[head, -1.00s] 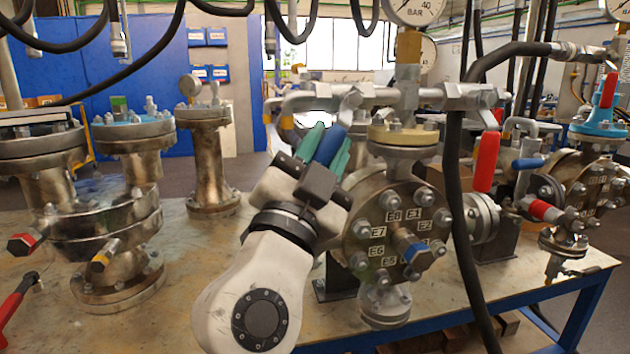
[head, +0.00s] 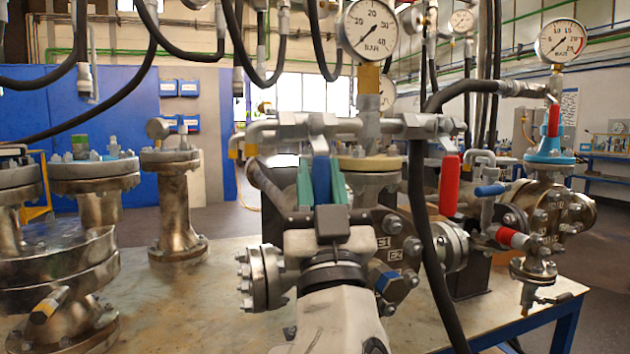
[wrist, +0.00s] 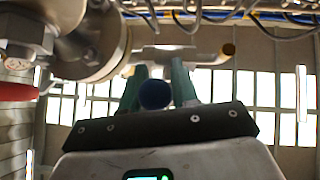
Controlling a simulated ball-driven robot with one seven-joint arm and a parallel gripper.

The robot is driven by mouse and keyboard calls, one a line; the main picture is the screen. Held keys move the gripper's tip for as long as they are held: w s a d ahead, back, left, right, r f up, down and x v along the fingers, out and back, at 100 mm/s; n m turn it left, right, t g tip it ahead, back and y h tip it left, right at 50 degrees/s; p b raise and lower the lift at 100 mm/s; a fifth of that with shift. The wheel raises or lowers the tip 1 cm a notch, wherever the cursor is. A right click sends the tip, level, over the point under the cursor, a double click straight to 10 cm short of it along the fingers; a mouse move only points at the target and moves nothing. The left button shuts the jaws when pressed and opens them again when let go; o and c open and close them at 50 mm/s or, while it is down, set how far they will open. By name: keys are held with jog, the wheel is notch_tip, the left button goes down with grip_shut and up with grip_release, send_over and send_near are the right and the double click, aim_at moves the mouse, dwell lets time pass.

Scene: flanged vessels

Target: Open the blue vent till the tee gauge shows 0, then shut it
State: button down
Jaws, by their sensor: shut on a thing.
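My gripper (head: 321,183) is shut on a blue vent handle (head: 322,178), which stands upright between its teal fingers, in front of the pipe tee. In the wrist view the round end of the blue handle (wrist: 155,95) shows between the fingers (wrist: 158,88). The tee gauge (head: 369,28) stands above the tee at the top middle of the head view; its scale goes to 40 bar. Its thin needle seems to point to the lower left, near the low end, but the exact reading is too small to tell. My gripper and wrist hide the vent's body.
A black hose (head: 420,220) hangs just right of my gripper. A red handle (head: 449,185) and a second blue handle (head: 490,190) lie further right. A second gauge (head: 562,41) stands at the far right. Flanged vessels (head: 177,200) stand left, with bare bench between.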

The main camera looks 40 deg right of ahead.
dwell(0.4)
jog(key=c, duration=0.9)
grip_release()
jog(key=shift+c, duration=0.2)
jog(key=b+v, duration=0.3)
jog(key=v, duration=0.7)
jog(key=shift+s+f+b, duration=0.25)
jog(key=shift+f+b, duration=0.1)
jog(key=shift+b, duration=0.05)
